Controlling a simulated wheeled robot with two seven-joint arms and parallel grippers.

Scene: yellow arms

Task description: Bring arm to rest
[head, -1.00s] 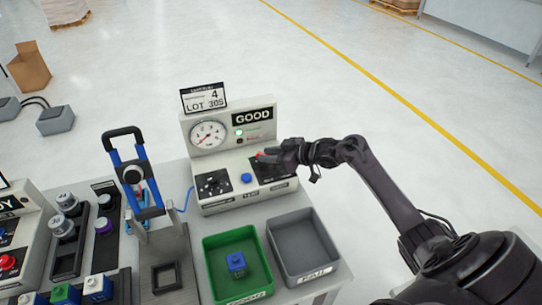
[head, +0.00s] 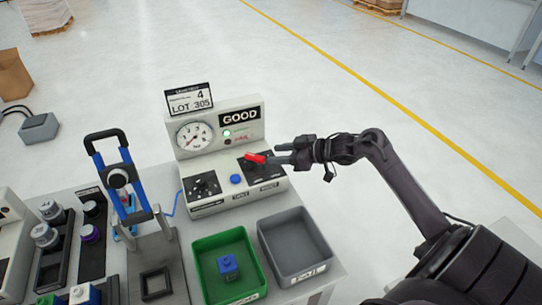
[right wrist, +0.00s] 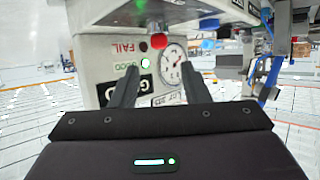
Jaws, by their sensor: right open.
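My right gripper (head: 288,154) is open and empty, just right of the red lever (head: 256,158) on the test station. In the right wrist view, its two fingers (right wrist: 158,88) stand apart with nothing between them, in front of the station's panel. The test station (head: 222,150) has a gauge (head: 195,136), a GOOD sign and a lit green lamp (head: 227,134). The lamp also shows lit in the right wrist view (right wrist: 145,63). My right arm reaches in from the lower right. My left gripper is not in view.
A green bin (head: 203,243) holding a blue block (head: 228,266) and an empty grey bin (head: 325,250) stand before the station. A blue-handled press (head: 128,180) is to the left. Open floor lies behind and to the right.

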